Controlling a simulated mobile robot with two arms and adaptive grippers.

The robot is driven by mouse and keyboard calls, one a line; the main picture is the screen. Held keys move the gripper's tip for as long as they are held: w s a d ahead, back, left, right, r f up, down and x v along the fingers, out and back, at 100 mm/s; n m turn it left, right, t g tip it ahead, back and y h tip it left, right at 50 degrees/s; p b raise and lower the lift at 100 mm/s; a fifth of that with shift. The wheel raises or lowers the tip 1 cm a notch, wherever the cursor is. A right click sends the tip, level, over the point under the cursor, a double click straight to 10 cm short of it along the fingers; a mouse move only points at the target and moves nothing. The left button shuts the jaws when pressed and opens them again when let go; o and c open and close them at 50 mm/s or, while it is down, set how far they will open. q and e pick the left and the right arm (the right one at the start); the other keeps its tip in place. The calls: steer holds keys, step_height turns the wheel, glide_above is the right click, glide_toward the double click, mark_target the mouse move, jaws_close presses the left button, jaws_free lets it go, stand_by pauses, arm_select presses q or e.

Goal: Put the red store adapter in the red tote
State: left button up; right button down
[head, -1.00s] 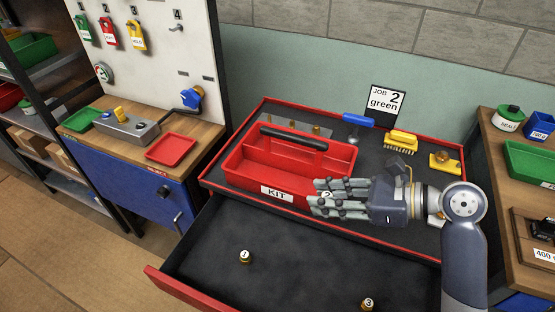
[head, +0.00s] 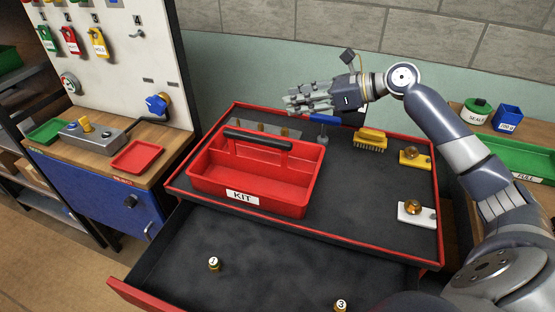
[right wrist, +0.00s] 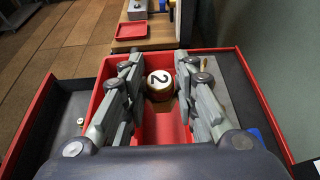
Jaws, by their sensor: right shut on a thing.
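The red tote (head: 255,205), labelled KIT and with a dark handle, stands on the tool cart's dark top. My right gripper (head: 290,100) is raised beyond the tote's back right side in the head view. In the right wrist view, my right gripper (right wrist: 158,85) is shut on a brass adapter with a white cap marked 2 (right wrist: 160,80). The red tote (right wrist: 148,130) shows beneath it there. Brass adapters marked 1 (head: 213,264) and 3 (head: 340,305) stand in the open drawer. My left gripper is out of view.
A blue-handled tool (head: 323,120), a yellow brush (head: 370,139), and brass knobs on yellow (head: 415,158) and white (head: 416,213) bases lie at the cart's right. A red tray (head: 138,156) sits on the left bench. The drawer (head: 270,265) is mostly bare.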

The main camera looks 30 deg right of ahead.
step_height(320, 180, down, 17)
steer(key=shift+a+r, duration=0.1)
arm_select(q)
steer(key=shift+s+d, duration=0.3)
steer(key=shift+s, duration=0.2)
arm_select(e)
steer(key=shift+f, duration=0.2)
